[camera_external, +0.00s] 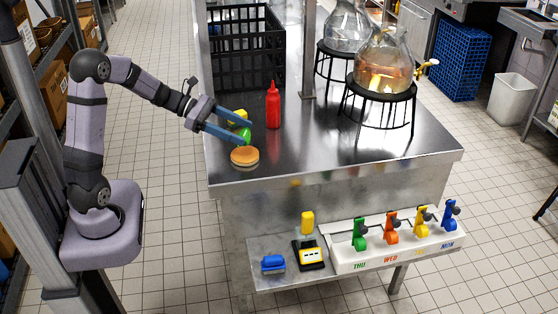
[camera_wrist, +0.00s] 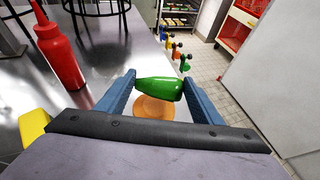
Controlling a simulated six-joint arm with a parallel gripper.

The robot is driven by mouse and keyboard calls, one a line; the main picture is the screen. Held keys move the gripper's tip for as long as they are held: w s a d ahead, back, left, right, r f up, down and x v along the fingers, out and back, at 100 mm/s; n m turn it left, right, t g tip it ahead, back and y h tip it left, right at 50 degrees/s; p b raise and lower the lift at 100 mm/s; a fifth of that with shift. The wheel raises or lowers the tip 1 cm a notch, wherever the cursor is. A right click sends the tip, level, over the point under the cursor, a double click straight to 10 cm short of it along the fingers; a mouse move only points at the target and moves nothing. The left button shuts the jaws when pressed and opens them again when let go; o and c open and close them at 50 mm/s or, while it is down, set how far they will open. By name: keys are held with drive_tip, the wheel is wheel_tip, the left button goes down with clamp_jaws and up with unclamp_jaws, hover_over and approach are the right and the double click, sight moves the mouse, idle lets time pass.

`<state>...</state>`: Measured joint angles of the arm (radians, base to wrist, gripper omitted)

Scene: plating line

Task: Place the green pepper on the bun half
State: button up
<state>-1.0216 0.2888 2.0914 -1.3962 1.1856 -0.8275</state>
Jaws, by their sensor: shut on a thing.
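The green pepper (camera_wrist: 160,89) is held crosswise between the blue fingers of my gripper (camera_wrist: 159,92) in the wrist view. In the external view the green pepper (camera_external: 244,133) shows partly behind the fingers of my gripper (camera_external: 241,132). The bun half (camera_external: 245,155) is a round tan-orange piece on the metal counter near its left front edge. The pepper appears to be above the bun; the exact gap cannot be told.
A red squeeze bottle (camera_external: 273,106) stands upright close to the gripper. A yellow object (camera_external: 238,116) lies behind the fingers. A black crate (camera_external: 243,50) and glass flasks on black stands (camera_external: 380,98) are farther back. The counter's front middle (camera_external: 320,155) is clear.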

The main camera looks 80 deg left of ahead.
sight(239, 151)
drive_tip(key=shift+f, duration=1.9)
drive_tip(key=shift+f, duration=0.15)
drive_tip(key=o, duration=1)
drive_tip(key=shift+s+a+r, duration=0.1)
drive_tip(key=shift+r, duration=0.15)
drive_tip(key=v, duration=1.1)
drive_tip(key=shift+s+r+b, duration=0.1)
drive_tip(key=shift+s+b, duration=0.25)
drive_tip(key=shift+b, duration=0.05)
